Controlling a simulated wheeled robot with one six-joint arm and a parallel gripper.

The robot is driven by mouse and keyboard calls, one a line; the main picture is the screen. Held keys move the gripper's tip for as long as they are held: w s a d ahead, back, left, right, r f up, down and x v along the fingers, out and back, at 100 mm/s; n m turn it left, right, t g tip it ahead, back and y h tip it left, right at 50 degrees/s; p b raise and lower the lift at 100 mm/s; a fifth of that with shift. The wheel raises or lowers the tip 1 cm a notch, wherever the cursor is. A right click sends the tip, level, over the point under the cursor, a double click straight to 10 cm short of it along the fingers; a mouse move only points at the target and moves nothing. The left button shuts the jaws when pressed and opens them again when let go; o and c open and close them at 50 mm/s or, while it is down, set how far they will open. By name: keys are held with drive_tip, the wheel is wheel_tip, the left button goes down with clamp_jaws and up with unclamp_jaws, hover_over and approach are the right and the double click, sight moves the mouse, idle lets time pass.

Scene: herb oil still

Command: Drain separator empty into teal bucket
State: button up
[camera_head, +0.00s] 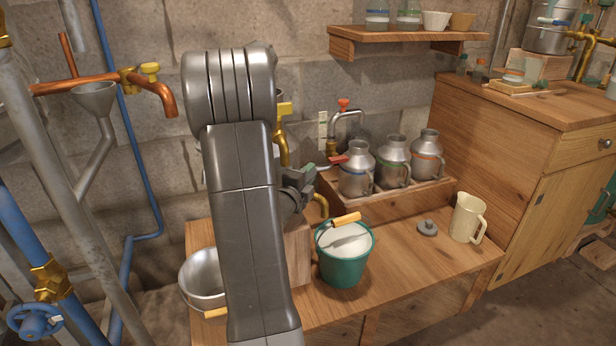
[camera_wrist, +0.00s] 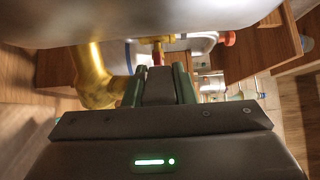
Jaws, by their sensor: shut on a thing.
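The teal bucket (camera_head: 343,270) stands upright on the wooden bench, with a wooden grip on its handle and a pale interior. A curved brass spout (camera_head: 321,204) opens just above its left rim. My gripper (camera_head: 310,180) is beside the bench fittings, behind my arm. In the wrist view the green-sided fingers (camera_wrist: 159,75) are closed, with a small red lever (camera_wrist: 158,52) at their tips; the contact is partly hidden. A brass pipe (camera_wrist: 93,75) passes left of them. My arm hides most of the separator, and I cannot tell its liquid level.
A metal bowl (camera_head: 203,280) sits left of my arm. Several metal cans (camera_head: 356,172) stand on a raised tray behind the bucket. A cream jug (camera_head: 467,218) and grey lid (camera_head: 427,228) are right on the bench, with clear wood in front.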

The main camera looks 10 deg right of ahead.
drive_tip(key=shift+m+g+h, duration=0.3)
drive_tip(key=shift+h, duration=0.1)
drive_tip(key=o, duration=1)
drive_tip(key=p+v, duration=0.2)
drive_tip(key=v, duration=1.2)
drive_tip(key=shift+w+d, duration=0.1)
drive_tip(key=b+x, duration=0.2)
drive_tip(key=x, duration=1.1)
drive_tip(key=shift+w+d, duration=0.2)
drive_tip(key=shift+w, duration=0.15)
